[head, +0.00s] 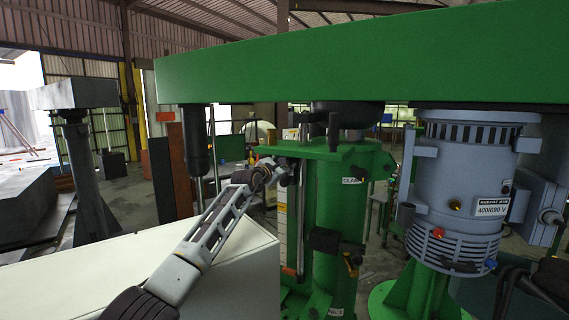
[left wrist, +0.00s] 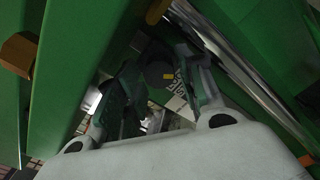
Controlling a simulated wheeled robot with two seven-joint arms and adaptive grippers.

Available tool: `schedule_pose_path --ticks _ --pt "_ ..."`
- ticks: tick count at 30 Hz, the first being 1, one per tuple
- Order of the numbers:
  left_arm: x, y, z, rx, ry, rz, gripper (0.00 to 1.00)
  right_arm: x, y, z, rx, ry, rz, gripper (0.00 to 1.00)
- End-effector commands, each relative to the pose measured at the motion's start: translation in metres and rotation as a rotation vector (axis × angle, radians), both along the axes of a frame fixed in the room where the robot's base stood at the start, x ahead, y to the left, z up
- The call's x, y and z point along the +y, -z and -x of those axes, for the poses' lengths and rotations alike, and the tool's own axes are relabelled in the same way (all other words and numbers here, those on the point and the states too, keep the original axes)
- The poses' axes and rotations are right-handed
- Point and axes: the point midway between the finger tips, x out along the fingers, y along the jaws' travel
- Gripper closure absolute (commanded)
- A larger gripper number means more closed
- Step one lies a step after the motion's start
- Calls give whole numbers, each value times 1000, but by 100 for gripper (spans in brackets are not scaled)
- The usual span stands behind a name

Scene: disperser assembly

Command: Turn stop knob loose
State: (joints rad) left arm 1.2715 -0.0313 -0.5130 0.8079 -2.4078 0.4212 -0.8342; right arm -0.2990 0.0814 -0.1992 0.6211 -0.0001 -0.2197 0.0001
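My left arm reaches in from the lower left in the head view, and its gripper (head: 287,168) is at the left side of the green column (head: 336,225). The gripper's tips are small and partly mixed with dark parts there. In the left wrist view the two fingers of the gripper (left wrist: 163,80) stand apart.
A long green beam (head: 360,65) spans above the column. A grey motor (head: 462,165) hangs at the right, and a dark shaft housing (head: 196,140) at the left. A pale box (head: 225,275) stands below my left arm. A shiny rod (left wrist: 235,65) runs close by the fingers.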

Motion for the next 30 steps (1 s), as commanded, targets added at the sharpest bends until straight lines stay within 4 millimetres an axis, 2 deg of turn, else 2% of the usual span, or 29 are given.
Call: schedule_pose_path --ticks 14,22,30 --pt "-4 0 0 0 -1 0 62 3 -1 4 5 1 -3 60" --pt "-4 1 0 0 -1 0 95 3 -1 5 6 1 -3 60" --pt "-4 1 0 8 -1 15 95 3 -1 4 5 0 -2 60"
